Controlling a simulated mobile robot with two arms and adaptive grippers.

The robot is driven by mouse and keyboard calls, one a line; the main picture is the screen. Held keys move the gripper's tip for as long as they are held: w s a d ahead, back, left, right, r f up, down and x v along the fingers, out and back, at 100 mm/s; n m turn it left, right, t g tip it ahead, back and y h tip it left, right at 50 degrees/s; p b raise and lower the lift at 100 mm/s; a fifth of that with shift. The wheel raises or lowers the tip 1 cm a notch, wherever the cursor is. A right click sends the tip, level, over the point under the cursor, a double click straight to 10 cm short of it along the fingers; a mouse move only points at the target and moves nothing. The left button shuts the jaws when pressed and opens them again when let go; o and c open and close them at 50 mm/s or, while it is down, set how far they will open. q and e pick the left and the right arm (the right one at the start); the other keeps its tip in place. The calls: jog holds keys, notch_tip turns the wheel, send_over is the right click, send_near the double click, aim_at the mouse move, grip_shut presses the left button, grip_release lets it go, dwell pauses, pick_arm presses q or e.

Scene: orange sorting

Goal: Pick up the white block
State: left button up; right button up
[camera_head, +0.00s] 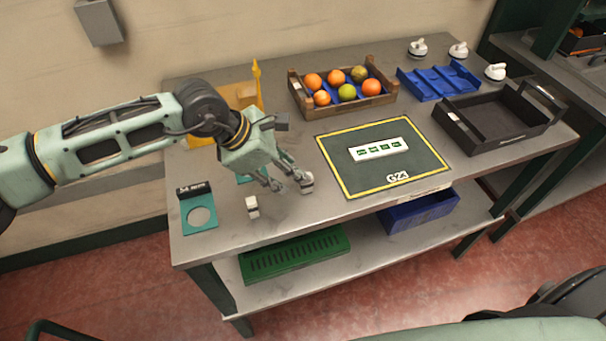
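A small white block (252,206) with a dark band stands on the grey table near its front edge, right of the teal holder. My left gripper (289,183) is over the table, up and to the right of this block and apart from it. Its two fingers point down and to the right and are spread, with nothing clearly visible between them. A small pale and dark piece (306,184) shows at the right fingertip; I cannot tell whether it is part of the finger or a separate object. My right gripper is not in view.
A teal holder (199,218) stands at the front left. A dark mat (352,181) with a white labelled strip (378,149) lies mid-table. Behind are a wooden fruit crate (345,107), a blue rack (439,82) and a black tray (497,114). White knobbed items (495,72) stand at the back right.

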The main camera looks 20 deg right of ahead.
pick_arm(q)
jog(key=shift+s+d+f+p, duration=0.1)
jog(key=shift+d+f+p, duration=1)
jog(key=shift+d, duration=0.1)
jog(key=shift+x, duration=1.15)
jog(key=shift+w+f, duration=0.2)
jog(key=shift+f, duration=0.1)
jog(key=shift+c, duration=1.4)
grip_shut()
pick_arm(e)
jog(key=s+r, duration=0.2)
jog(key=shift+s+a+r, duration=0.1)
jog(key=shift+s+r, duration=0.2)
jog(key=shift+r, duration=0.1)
